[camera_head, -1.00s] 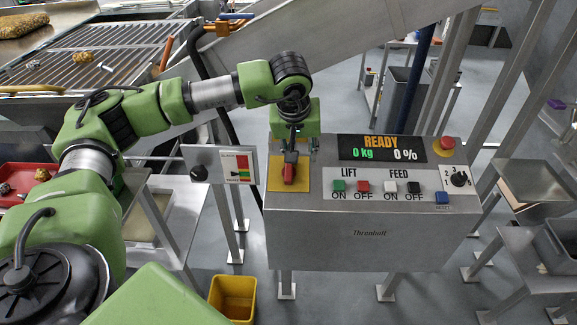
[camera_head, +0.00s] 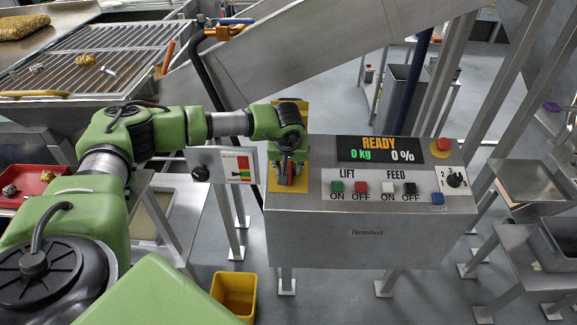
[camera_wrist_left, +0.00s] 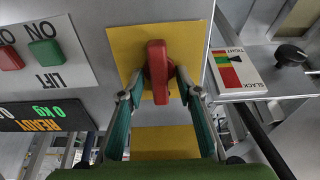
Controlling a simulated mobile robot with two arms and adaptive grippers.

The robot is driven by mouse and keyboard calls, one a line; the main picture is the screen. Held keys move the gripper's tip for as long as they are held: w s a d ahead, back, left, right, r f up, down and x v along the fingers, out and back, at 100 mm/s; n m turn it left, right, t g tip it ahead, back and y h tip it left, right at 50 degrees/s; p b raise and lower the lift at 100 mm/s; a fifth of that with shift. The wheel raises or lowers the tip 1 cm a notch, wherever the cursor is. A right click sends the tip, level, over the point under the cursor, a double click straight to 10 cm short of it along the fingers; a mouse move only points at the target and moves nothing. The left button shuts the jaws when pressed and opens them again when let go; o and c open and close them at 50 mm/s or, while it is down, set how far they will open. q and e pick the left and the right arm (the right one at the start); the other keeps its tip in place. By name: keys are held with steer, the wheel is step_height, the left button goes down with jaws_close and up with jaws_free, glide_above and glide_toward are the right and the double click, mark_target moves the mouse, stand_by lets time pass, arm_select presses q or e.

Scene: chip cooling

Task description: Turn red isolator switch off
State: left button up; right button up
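The red isolator switch handle (camera_wrist_left: 159,72) stands out from a yellow plate (camera_wrist_left: 190,45) in the left wrist view. My left gripper (camera_wrist_left: 160,82) is open, with one finger on each side of the handle. Small gaps seem to show between the fingers and the handle; contact cannot be told. In the head view, the handle (camera_head: 284,180) is mostly hidden by my left gripper (camera_head: 287,178), at the left end of the steel control box. The yellow plate (camera_head: 273,183) shows around it. My right gripper is not in view.
The control box (camera_head: 365,235) carries LIFT and FEED buttons, a READY display (camera_head: 380,149), a red emergency knob (camera_head: 442,145) and a black dial (camera_head: 455,180). A tension gauge panel (camera_head: 228,165) stands left of the plate. A sloping metal chute (camera_head: 330,55) lies behind.

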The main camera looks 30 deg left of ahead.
arm_select(q)
steer(key=shift+f, duration=0.15)
steer(key=shift+c, duration=0.4)
jaws_close()
